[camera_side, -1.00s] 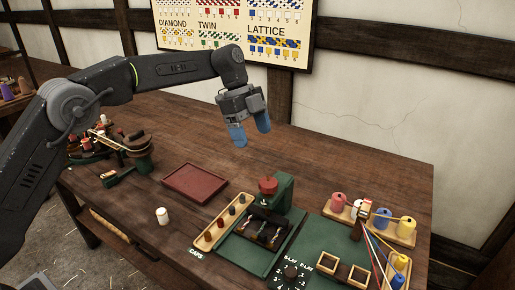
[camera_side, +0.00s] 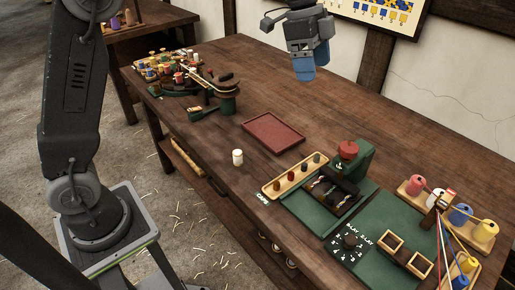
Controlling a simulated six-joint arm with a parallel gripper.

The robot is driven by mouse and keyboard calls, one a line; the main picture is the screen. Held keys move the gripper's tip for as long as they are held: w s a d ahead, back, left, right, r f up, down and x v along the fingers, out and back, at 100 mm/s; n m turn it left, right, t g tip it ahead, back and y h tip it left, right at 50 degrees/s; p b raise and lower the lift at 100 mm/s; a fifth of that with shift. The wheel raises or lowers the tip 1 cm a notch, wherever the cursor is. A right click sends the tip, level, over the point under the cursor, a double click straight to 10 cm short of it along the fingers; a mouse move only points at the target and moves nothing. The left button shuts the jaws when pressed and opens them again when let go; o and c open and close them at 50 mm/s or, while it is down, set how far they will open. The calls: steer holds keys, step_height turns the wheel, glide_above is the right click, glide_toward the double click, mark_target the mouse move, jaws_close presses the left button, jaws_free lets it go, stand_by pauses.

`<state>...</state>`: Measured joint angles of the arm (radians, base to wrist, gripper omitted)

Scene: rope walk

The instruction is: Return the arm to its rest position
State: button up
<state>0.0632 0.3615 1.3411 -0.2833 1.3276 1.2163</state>
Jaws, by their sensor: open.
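My gripper (camera_side: 303,70) hangs near the top middle of the picture, with blue fingertips pointing down. It is open and nothing shows between its fingers. It is above the back part of the wooden table (camera_side: 225,90), clear of the things on it. The upper part of my arm leaves the frame at the top, so its full pose is hidden. My lower arm stands nearly upright at the left.
A dark red tray (camera_side: 273,133) lies below my gripper. A white cylinder (camera_side: 237,157) stands at the front edge. A green fixture (camera_side: 330,210), a caps rack (camera_side: 272,187) and coloured spools (camera_side: 462,214) fill the right. A curved stand (camera_side: 228,101) is at the left.

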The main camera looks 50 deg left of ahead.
steer(key=s+a+r+n+t+y, duration=0.1)
steer(key=s+a+n, duration=0.15)
steer(key=s, duration=0.45)
steer(key=s+a+r+n+t, duration=0.1)
steer(key=s+a+n, duration=0.1)
steer(key=s+n, duration=0.3)
steer(key=s+a+f+n+t+y, duration=0.1)
steer(key=s+f+n, duration=0.2)
steer(key=s, duration=0.4)
steer(key=s+a+f+n+t+y, duration=0.1)
steer(key=s+a+f+n, duration=0.1)
steer(key=s, duration=0.6)
step_height(320, 180, down, 2)
steer(key=shift+f+n, duration=0.1)
steer(key=shift+n, duration=0.65)
steer(key=shift+c, duration=0.4)
